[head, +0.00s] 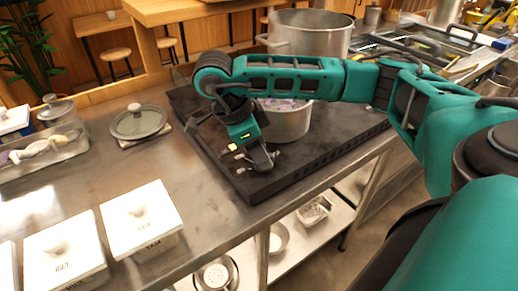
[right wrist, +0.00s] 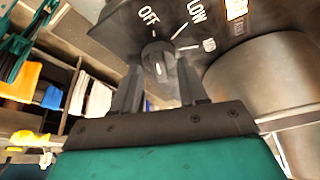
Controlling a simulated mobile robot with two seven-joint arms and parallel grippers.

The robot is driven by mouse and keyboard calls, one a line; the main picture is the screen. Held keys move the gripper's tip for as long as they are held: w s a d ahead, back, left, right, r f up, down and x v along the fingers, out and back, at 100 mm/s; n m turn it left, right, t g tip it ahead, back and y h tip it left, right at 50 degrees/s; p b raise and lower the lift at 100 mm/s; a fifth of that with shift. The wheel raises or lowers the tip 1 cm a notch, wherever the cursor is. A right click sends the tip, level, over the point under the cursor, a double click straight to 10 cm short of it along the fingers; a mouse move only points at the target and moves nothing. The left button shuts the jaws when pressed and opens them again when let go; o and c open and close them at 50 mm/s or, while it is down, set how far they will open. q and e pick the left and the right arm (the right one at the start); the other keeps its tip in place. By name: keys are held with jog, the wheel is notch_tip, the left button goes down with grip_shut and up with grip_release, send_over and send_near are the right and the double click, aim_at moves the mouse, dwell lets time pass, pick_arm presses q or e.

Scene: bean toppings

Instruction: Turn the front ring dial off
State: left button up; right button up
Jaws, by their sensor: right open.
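The black stove (head: 310,160) stands on the steel counter, a small pot (head: 290,122) on it partly hidden behind my right arm. In the right wrist view the dark round dial (right wrist: 158,58) sits on the stove's front panel, below printed OFF and LOW marks. A pale mark shows on the dial; I cannot tell its exact setting. My right gripper (right wrist: 160,88) is open, its two fingers on either side of the dial; I cannot tell whether they touch it. In the head view my right gripper (head: 255,163) is at the stove's front edge. My left gripper is not in view.
A large pot (head: 310,32) stands at the back of the stove. A lower shelf (head: 300,240) holds metal dishes.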

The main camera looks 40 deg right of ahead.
jog(key=p+v, duration=0.4)
jog(key=v, duration=0.9)
jog(key=shift+s, duration=0.1)
